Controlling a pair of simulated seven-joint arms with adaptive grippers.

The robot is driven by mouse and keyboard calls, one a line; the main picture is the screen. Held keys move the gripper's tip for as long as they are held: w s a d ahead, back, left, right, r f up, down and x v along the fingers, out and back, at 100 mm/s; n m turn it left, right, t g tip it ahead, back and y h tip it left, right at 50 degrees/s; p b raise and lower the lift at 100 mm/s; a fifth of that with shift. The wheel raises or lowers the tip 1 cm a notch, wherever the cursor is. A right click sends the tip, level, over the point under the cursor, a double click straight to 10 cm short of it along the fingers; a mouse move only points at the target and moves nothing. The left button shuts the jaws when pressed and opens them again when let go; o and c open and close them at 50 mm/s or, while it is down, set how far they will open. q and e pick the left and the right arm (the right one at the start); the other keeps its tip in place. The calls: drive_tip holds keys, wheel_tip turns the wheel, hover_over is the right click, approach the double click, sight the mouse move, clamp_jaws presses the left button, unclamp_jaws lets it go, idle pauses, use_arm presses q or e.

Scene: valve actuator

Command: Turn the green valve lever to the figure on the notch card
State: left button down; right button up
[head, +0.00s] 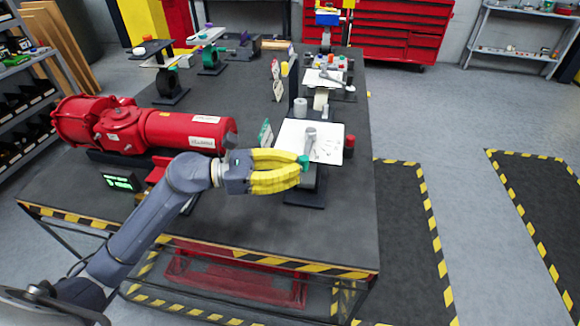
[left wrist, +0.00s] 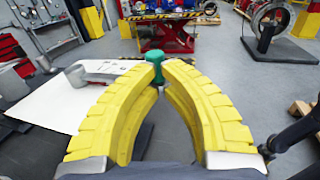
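The green valve lever's knob (head: 304,162) stands near the right side of the table, just in front of a white plate with a grey handle. It also shows in the left wrist view (left wrist: 153,68). My left gripper (head: 300,170) reaches in from the left, and its yellow fingertips close on both sides of the knob. The rest of the lever is mostly hidden by the fingers. A small green-and-white card (head: 265,134) stands behind the gripper; its figure is too small to read. My right gripper is not in view.
A red actuator (head: 150,128) lies left on the dark table (head: 235,275). A small green-lit display (head: 122,182) stands in front of it. The white plate (head: 292,135) carries a grey handle (head: 311,140), with a red-capped post (head: 349,146) to its right. The table's front right is clear.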

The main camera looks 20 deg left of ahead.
use_arm(q)
drive_tip(key=shift+d, duration=1)
drive_tip(key=x, duration=0.8)
drive_tip(key=shift+w+d, duration=0.3)
drive_tip(key=shift+w, duration=0.05)
